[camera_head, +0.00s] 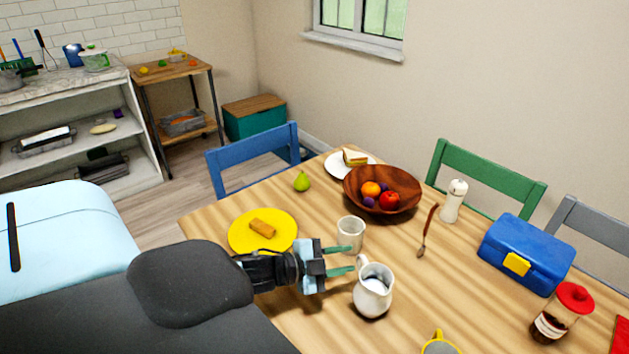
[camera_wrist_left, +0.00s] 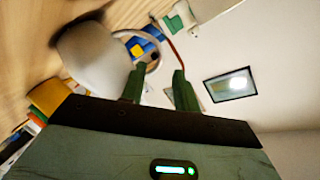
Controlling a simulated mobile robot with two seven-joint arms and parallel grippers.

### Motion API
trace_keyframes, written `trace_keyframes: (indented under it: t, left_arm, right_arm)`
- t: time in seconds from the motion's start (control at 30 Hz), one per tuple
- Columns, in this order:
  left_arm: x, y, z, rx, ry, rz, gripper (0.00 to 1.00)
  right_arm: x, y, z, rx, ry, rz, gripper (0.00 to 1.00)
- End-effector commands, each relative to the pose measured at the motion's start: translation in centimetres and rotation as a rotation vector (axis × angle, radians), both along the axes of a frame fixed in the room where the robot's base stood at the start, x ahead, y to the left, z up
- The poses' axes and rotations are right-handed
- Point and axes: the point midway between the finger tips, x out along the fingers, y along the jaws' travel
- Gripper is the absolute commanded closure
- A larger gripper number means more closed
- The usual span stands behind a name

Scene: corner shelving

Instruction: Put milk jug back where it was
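The white milk jug (camera_head: 373,296) stands upright on the wooden table (camera_head: 330,325), with its handle turned toward my left gripper (camera_head: 347,260). That gripper is open, its two green fingers spread apart and pointing right, with the tips close to the jug's handle. In the left wrist view the jug (camera_wrist_left: 88,58) is pale and blurred at the left. Its handle loop reaches to just beyond the open fingers of my left gripper (camera_wrist_left: 158,76). I cannot tell whether a finger touches it. My right gripper is not in view.
A white cup (camera_head: 350,232) stands close behind the left gripper. A yellow plate (camera_head: 240,243) lies near the wrist. A wooden fruit bowl (camera_head: 400,205), a spoon (camera_head: 427,230) and a blue lunchbox (camera_head: 525,250) are farther back. A grey-yellow mug (camera_head: 440,347) is at the front edge.

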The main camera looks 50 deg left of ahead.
Motion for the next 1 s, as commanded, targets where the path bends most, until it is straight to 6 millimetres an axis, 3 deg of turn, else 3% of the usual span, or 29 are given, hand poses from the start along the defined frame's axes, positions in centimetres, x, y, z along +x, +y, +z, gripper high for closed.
trace_keyframes:
  t: [0.5, 1.0]
  left_arm:
    - [-5.4, 2.3, 1.3, 0.0, 0.001, -0.001, 0.69]
    - [-6.3, 2.7, 1.5, 0.0, -0.001, -0.001, 0.69]
  right_arm:
    - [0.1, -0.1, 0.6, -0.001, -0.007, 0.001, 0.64]
    - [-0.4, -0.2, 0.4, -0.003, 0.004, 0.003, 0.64]
